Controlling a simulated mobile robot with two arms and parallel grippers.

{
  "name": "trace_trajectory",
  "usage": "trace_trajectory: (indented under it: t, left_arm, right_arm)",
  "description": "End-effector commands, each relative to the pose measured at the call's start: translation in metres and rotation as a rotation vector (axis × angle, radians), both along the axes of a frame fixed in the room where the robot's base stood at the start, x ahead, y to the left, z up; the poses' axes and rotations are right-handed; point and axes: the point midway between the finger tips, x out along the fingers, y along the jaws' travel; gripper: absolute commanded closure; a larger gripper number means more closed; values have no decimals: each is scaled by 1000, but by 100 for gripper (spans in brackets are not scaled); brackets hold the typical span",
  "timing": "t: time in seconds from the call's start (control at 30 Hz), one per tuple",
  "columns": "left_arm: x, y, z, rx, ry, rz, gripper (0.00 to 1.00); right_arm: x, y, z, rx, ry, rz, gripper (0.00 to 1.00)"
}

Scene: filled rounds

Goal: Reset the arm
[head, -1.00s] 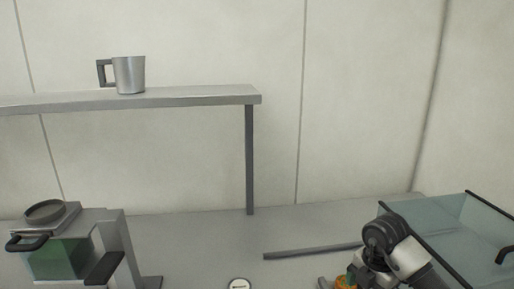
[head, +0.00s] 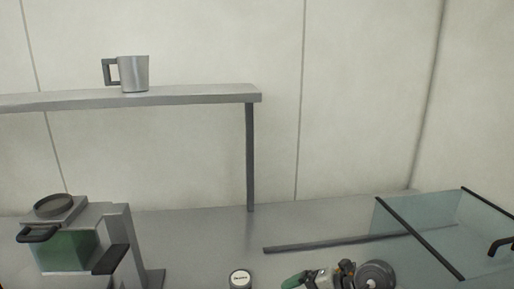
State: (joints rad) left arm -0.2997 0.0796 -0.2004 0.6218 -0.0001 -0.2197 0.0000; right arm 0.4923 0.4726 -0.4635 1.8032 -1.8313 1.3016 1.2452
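My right arm shows at the bottom edge, right of centre, with a round grey joint at its right end. My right gripper (head: 304,281) is at the left end of this part, low over the counter and partly cut off by the frame. A green and black piece shows there; I cannot tell whether it is a finger or something held. Whether the fingers are open or shut is unclear. My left gripper is not in view.
A metal mug (head: 134,74) stands on a raised shelf (head: 200,95). A grey machine with a green window (head: 65,252) stands at lower left. A small labelled can (head: 240,279) is left of my gripper. A glass-walled case (head: 450,225) is at right; a dark bar (head: 315,244) lies behind my arm.

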Motion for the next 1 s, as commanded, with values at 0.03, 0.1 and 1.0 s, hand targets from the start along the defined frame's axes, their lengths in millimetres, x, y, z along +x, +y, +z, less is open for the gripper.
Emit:
trace_trajectory:
  t: [0.03,0.1,1.0]
  left_arm:
    - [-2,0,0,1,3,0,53]
    - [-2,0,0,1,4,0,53]
    - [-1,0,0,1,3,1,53]
  right_arm:
    - [-8,16,9,134,-38,5,9]
    - [-16,34,30,345,-102,-22,9]
    - [-141,-132,-84,656,530,-2024,9]
